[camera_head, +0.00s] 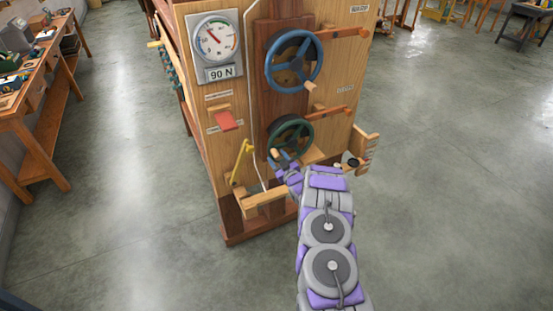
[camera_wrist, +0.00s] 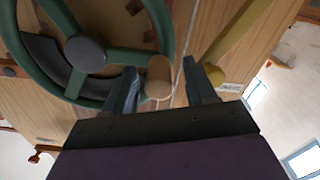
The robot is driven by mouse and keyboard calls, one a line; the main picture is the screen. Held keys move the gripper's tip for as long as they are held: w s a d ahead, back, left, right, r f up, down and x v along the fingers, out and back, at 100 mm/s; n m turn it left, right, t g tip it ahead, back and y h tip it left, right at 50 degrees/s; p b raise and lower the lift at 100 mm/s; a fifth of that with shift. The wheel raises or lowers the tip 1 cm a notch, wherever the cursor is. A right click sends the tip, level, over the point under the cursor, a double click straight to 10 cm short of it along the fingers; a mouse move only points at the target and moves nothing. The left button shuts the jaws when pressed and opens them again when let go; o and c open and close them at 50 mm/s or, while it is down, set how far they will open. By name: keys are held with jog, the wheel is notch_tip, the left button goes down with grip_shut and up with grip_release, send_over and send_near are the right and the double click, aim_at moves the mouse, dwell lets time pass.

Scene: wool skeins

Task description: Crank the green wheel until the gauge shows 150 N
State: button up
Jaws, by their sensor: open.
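The green wheel (camera_head: 291,134) is mounted upright on the front of the wooden machine, below a larger blue wheel. It fills the upper left of the wrist view (camera_wrist: 86,52), with its green spokes and dark hub. Its wooden crank knob (camera_wrist: 159,77) lies between the two fingers of my gripper (camera_wrist: 162,68), which are open, with a gap visible on the right side. In the head view my gripper (camera_head: 282,163) is at the wheel's lower left edge. The gauge (camera_head: 216,40) at the upper left has a red needle, and the plate (camera_head: 219,73) under it reads 90 N.
The blue wheel (camera_head: 294,61) with its own knob is above.

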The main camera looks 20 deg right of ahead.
jog(key=shift+w, duration=0.75)
jog(key=shift+d, duration=0.15)
grip_shut()
